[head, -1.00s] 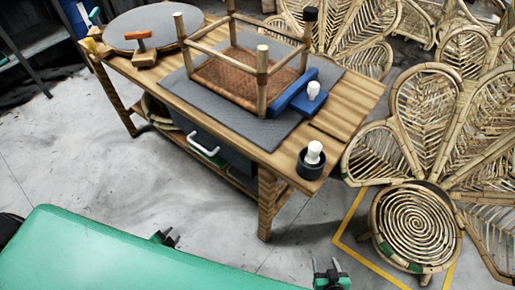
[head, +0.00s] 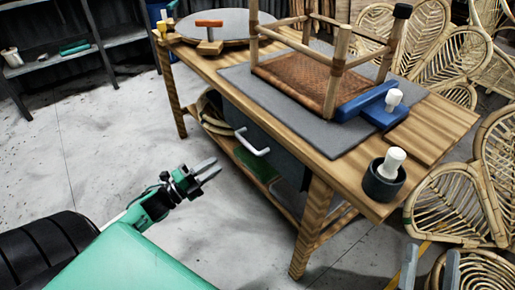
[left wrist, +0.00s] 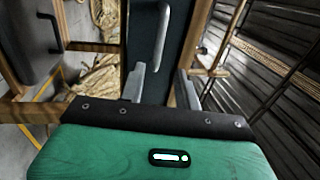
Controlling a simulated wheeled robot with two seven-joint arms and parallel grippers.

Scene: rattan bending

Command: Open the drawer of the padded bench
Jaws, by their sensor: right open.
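The padded bench is a wooden table with a grey pad (head: 310,125) on top. Its dark drawer (head: 285,158) sits under the top and looks shut. The drawer's pale bar handle (head: 251,143) is on its front, and it also shows in the left wrist view (left wrist: 163,36). My left gripper (head: 213,169) is open and empty, left of the handle and apart from it. In the left wrist view, its open fingers (left wrist: 162,84) point towards the drawer front. My right gripper (head: 430,268) is open at the bottom right, with only its fingers showing.
An upturned stool frame (head: 336,75) and a blue block tool (head: 365,100) stand on the pad. A dark cup (head: 383,183) with a white-topped tool is near the right corner. Rattan chairs (head: 465,205) crowd the right. The floor left of the bench is clear.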

